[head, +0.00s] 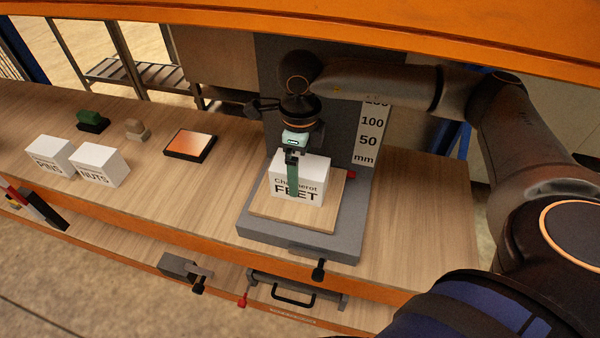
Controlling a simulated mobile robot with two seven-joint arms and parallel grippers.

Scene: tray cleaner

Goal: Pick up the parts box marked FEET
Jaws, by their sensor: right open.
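The white parts box marked FEET (312,184) stands upright on a wooden board (270,212) that lies on a grey measuring stand (300,240). My right gripper (293,186) reaches down from above at the box, with its green finger in front of the lettered face. It is open. The far finger is hidden, so I cannot tell whether the box lies between the fingers or whether they touch it. My left gripper is not in view.
White boxes marked PINS (47,153) and NUTS (99,165) stand on the left of the bench. A dark-framed orange panel (190,146), a green-and-black block (91,121) and a beige block (137,130) lie behind. The stand's upright scale (371,130) rises behind the box.

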